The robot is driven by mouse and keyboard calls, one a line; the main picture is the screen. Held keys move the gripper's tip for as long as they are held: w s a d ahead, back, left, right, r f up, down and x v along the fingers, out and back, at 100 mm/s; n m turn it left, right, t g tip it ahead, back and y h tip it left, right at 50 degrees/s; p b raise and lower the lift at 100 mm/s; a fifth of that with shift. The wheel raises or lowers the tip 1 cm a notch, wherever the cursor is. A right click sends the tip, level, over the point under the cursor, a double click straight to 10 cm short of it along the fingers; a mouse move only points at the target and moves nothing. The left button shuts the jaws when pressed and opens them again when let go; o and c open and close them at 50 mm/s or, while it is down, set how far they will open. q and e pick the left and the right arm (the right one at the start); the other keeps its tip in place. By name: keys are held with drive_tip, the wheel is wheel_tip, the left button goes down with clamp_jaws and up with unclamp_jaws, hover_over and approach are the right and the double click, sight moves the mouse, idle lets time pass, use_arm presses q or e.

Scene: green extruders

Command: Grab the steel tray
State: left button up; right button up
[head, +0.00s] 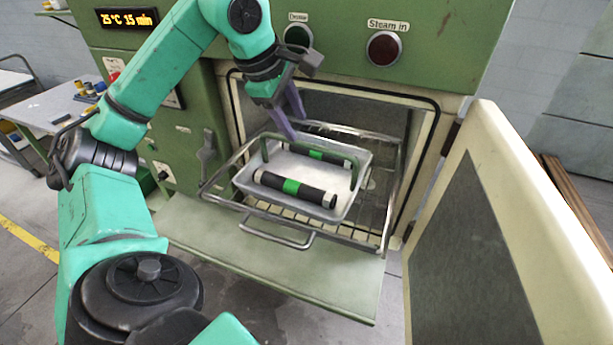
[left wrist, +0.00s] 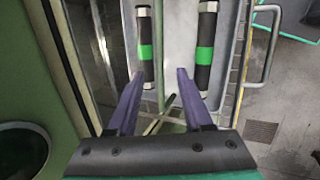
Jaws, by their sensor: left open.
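The steel tray (head: 298,172) sits on the pulled-out wire rack at the mouth of the green oven. Two black rollers with green bands, a front one (head: 294,189) and a back one (head: 318,153), lie in it. A thin green handle (head: 355,173) rises over the tray. My left gripper (head: 294,127) is open with purple fingers, above the tray's back left part. In the left wrist view, the tray (left wrist: 177,40) lies below the open fingers (left wrist: 160,74), and the green handle bar runs between them, between the rollers. Contact cannot be told. My right gripper is out of view.
The wire rack (head: 275,240) has a front pull handle and rests over the lowered green shelf (head: 270,268). The open oven door (head: 500,230) stands at the right. The oven front with knobs (head: 383,48) is close behind my left arm. A side table (head: 60,105) is at the left.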

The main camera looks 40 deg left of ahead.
sight(307, 144)
use_arm(q)
drive_tip(key=x, duration=0.9)
drive_tip(key=shift+r+p, duration=0.1)
drive_tip(key=shift+p, duration=0.2)
clamp_jaws()
drive_tip(key=shift+r, duration=0.15)
idle(0.6)
